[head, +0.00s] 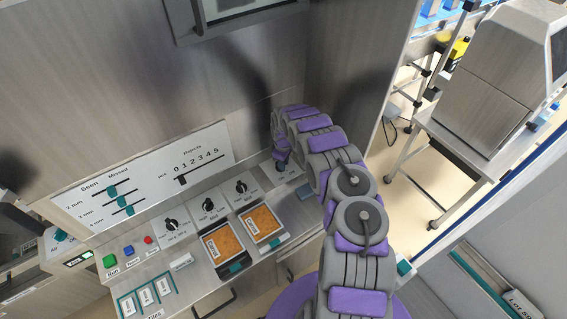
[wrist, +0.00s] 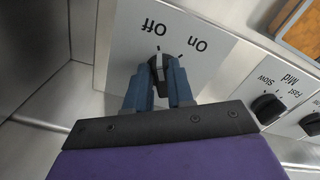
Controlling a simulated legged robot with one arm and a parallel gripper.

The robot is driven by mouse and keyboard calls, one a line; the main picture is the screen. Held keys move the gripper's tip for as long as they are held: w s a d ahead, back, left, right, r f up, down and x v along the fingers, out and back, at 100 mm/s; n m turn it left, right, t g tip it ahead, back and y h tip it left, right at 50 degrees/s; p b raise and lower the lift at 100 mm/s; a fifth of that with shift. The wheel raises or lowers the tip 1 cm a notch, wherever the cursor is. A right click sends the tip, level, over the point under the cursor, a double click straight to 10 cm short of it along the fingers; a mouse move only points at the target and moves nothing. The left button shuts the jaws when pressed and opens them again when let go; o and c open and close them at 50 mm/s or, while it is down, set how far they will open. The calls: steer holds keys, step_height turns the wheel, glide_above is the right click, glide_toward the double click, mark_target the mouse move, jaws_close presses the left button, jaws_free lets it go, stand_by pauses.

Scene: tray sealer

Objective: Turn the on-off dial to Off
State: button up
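The on-off dial (wrist: 158,69) is a dark knob with a light pointer mark. It sits on a pale plate (wrist: 115,50) with "Off" and "On" printed upside down in the wrist view. The pointer mark faces the tick beside "Off", left of the "On" tick. My gripper (wrist: 160,70) has its blue fingers on either side of the knob, with almost no gap; they look closed on it.
More black dials (head: 241,187) stand to the left on the panel, one marked Slow, Mid and Fast (wrist: 267,107). Two orange-filled trays (head: 222,244) lie in front. A metal wall rises close behind the panel. A wheeled grey machine (head: 490,90) stands at right.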

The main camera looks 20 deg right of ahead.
steer(key=shift+o, duration=1.4)
steer(key=shift+w, duration=0.15)
steer(key=shift+o, duration=0.7)
step_height(320, 180, up, 17)
steer(key=shift+r, duration=0.15)
steer(key=shift+r, duration=0.1)
